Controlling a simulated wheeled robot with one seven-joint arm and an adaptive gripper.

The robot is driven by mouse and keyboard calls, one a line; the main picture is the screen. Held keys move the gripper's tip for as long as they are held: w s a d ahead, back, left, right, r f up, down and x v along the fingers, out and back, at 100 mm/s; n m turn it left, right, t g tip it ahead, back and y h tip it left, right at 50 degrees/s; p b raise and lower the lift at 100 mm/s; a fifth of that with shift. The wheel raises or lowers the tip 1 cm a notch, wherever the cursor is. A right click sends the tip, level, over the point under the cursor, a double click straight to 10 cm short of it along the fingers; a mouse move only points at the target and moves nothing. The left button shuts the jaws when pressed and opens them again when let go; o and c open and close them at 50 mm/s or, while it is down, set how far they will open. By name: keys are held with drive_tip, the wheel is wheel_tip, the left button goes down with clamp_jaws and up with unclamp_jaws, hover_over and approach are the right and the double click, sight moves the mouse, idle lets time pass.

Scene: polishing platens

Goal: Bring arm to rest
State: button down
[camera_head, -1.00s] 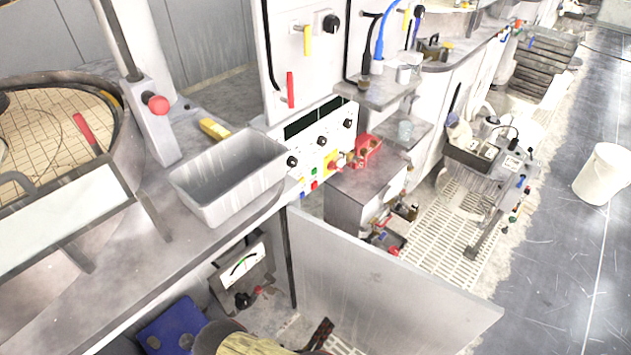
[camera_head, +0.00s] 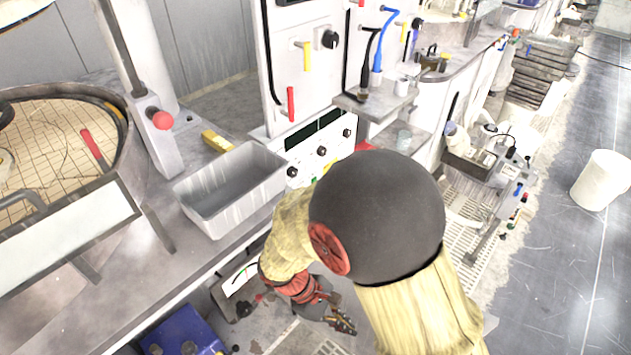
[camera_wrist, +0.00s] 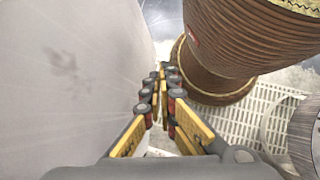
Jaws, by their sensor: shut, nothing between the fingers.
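My arm, in yellow cloth covering with a large dark round joint, fills the lower middle of the head view. My gripper (camera_head: 343,322) hangs at the lower end of the folded arm, below the bench edge and in front of the cabinet side. In the wrist view my gripper (camera_wrist: 160,82) shows its yellow and dark fingers close together, with nothing between them. A pale flat panel (camera_wrist: 70,70) stands close on the left of the fingers.
A grey bin (camera_head: 232,190) sits on the bench left of my arm. A round platen tub (camera_head: 60,150) is at far left. A blue container (camera_head: 185,332) stands on the floor below. A white bucket (camera_head: 603,180) stands on open floor at right.

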drive_tip(key=s+d+r+m+t+y+p, duration=0.1)
drive_tip(key=d+r+m+t+y, duration=0.1)
drive_tip(key=r, duration=0.9)
drive_tip(key=s+d+r+m+t+y+p, duration=0.1)
drive_tip(key=d+r+m, duration=0.4)
drive_tip(key=r, duration=0.5)
drive_tip(key=s+d+r+m+t+y+p, duration=0.1)
drive_tip(key=d+r+m+t+y, duration=0.3)
drive_tip(key=r, duration=0.7)
drive_tip(key=shift+d+r+m+t+p, duration=0.25)
drive_tip(key=shift+r+m+t+p, duration=0.2)
drive_tip(key=shift+m, duration=0.35)
drive_tip(key=shift+f, duration=0.15)
